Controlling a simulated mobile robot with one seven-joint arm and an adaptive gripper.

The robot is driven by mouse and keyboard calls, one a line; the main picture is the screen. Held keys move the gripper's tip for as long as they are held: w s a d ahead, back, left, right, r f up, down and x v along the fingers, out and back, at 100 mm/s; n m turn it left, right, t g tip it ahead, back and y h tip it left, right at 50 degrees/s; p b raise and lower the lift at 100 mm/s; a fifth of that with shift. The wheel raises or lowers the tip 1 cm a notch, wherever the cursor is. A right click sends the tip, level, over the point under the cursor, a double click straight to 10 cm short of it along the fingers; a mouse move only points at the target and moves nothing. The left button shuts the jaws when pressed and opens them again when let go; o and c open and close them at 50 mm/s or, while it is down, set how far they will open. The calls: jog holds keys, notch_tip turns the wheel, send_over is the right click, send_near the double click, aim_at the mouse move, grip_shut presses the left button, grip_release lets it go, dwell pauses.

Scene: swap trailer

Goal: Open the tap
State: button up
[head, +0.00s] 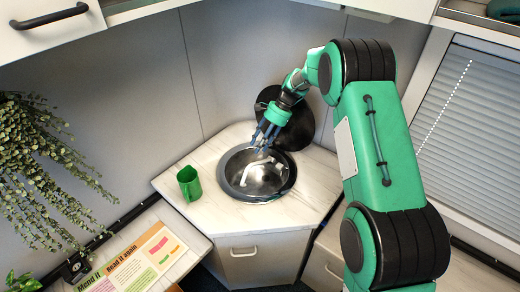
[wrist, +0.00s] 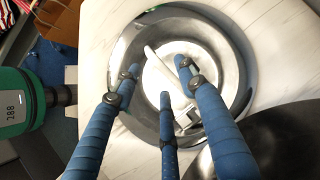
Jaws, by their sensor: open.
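The tap (head: 280,172) is a pale, bent tube inside the round metal sink (head: 284,185) in the head view. In the wrist view the tap (wrist: 158,63) runs slantwise across the basin down to a small squarish metal part (wrist: 188,122). My gripper (head: 262,143) has blue fingers and hangs above the back of the sink. In the wrist view my gripper (wrist: 160,78) is open, its fingers spread around the tap's outline with nothing held. Part of the tap is hidden behind the fingers. I cannot tell whether a finger touches it.
A round black lid (head: 298,128) stands raised behind the sink. A green mug (head: 189,184) stands on the pale counter (head: 220,213) left of it. A hanging plant (head: 40,165) and a printed board (head: 135,262) are at the left. Cupboards overhang the top.

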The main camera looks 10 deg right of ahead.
jog(key=shift+r, duration=0.1)
jog(key=c, duration=0.6)
jog(key=shift+s+f, duration=0.2)
grip_shut()
jog(key=s+d+f+m+t+y+b, duration=0.1)
jog(key=s+d+f+m+t+y, duration=0.1)
jog(key=m, duration=0.8)
jog(key=s+d+f+m+t+y+b, duration=0.2)
jog(key=s+d+f+m+t+y, duration=0.1)
jog(key=m, duration=0.8)
jog(key=shift+s+d+f+t, duration=0.7)
jog(key=shift+s+f+t, duration=0.6)
jog(key=shift+s+t, duration=0.55)
jog(key=shift+w, duration=0.1)
